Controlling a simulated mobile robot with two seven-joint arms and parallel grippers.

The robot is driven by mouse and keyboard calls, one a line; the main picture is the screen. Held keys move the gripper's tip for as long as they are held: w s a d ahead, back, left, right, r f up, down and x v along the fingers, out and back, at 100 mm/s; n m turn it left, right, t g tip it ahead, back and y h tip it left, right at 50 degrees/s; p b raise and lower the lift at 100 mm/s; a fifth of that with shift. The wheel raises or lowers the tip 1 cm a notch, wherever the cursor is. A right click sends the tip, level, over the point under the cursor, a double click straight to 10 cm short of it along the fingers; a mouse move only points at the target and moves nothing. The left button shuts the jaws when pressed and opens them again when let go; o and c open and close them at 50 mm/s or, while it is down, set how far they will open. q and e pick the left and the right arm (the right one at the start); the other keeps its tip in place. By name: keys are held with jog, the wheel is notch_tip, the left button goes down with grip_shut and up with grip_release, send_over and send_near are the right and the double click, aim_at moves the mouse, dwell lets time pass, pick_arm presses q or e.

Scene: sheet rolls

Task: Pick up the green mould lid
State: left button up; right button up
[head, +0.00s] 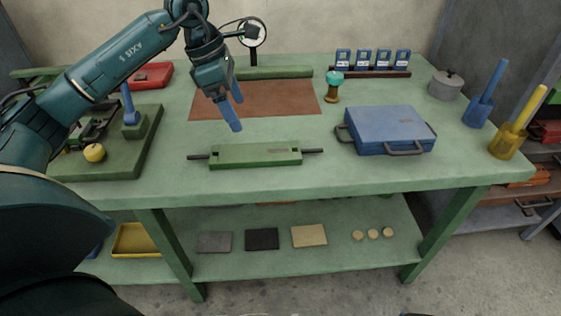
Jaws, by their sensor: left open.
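The green mould lid (255,155), a long flat green piece with a dark rod handle at each end, lies near the front middle of the workbench (330,183). My left gripper (238,114) comes in from the upper left with its blue fingers pointing down. It is open and empty, above the brown mat (290,98), and does not touch the lid. My right gripper is not in view.
A blue case (387,130) with dark handles sits to the right of the lid. A green tray (100,168) with a yellow knob is at the left. A teal-topped stamp (334,86) stands behind. Bench around the lid is clear.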

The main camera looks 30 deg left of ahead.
pick_arm(q)
send_over(256, 151)
jog(key=s+a, duration=0.1)
jog(key=a, duration=0.1)
jog(key=shift+y, duration=0.3)
jog(key=f, duration=0.7)
jog(key=shift+s, duration=0.2)
jog(key=shift+b+x, duration=0.3)
jog(key=shift+x, duration=2.45)
jog(key=shift+d, duration=0.15)
jog(key=shift+c, duration=0.3)
jog(key=shift+r, duration=0.1)
jog(key=c, duration=1.5)
jog(key=shift+w+r, duration=0.1)
jog(key=shift+w, duration=0.05)
jog(key=shift+c, duration=0.5)
